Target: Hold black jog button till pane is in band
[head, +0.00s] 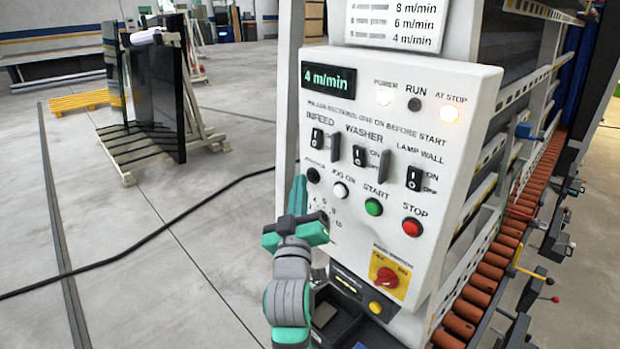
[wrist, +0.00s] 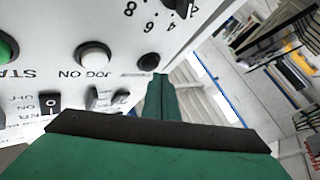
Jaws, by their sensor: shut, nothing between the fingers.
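The black jog button (head: 313,175) is at the left edge of the white control panel (head: 440,180), left of the white JOG ON button (head: 340,190). In the wrist view the black button (wrist: 149,62) shows just beyond my fingertips. My gripper (head: 298,182) is shut and empty, its tips beside the black button. I cannot tell whether they touch it. The wrist view shows the shut fingers (wrist: 160,82) from behind. No pane on the conveyor or band can be made out.
Close by are the green START button (head: 374,207), the red STOP button (head: 411,227), a speed knob (wrist: 178,6) and a red-on-yellow switch (head: 388,277). Orange conveyor rollers (head: 487,272) run at right. A rack of dark glass (head: 155,95) stands at left on open floor.

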